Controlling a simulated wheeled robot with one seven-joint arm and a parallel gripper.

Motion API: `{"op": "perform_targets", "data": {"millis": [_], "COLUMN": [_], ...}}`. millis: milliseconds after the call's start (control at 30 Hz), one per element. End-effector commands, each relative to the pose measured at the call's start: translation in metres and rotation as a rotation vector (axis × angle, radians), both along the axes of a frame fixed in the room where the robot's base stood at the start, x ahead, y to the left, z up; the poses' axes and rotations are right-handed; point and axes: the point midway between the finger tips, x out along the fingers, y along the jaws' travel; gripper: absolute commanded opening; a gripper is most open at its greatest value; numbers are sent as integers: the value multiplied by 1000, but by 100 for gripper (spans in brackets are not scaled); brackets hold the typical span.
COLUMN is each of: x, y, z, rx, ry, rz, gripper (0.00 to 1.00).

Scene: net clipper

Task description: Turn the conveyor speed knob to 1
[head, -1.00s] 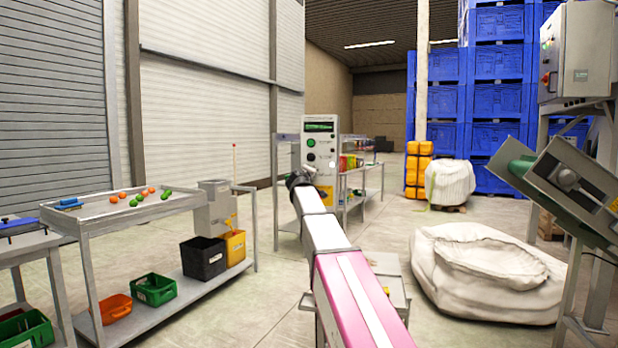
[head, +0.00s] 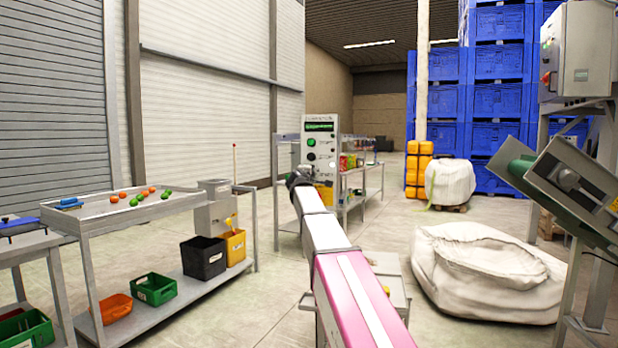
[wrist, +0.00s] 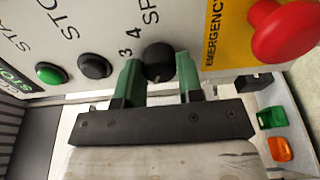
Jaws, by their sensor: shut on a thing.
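The conveyor speed knob is a black round knob (wrist: 158,60) on a light control panel (wrist: 100,20), seen in the wrist view. The digits 3 and 4 and part of the word SPEED are printed beside it. The knob's pointer and its other digits are hidden or too small to read. My gripper (wrist: 160,82) has its two green fingers on either side of the knob, shut on it. In the head view the control box (head: 320,135) stands ahead of my arm, with a green display; my gripper is hidden there behind my arm.
On the panel are a green button (wrist: 51,73), a black button (wrist: 95,66) and a red emergency button (wrist: 285,30) to the right. A metal bench (head: 150,208) stands left. A white bulk bag (head: 485,285) lies on the right floor.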

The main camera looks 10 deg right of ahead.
Motion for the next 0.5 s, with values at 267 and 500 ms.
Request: {"op": "perform_targets", "data": {"millis": [267, 500], "x": [-1, 0], "y": [0, 0], "z": [-1, -1], "rx": [-1, 0], "ry": [1, 1], "rz": [0, 0], "gripper": [10, 60]}}
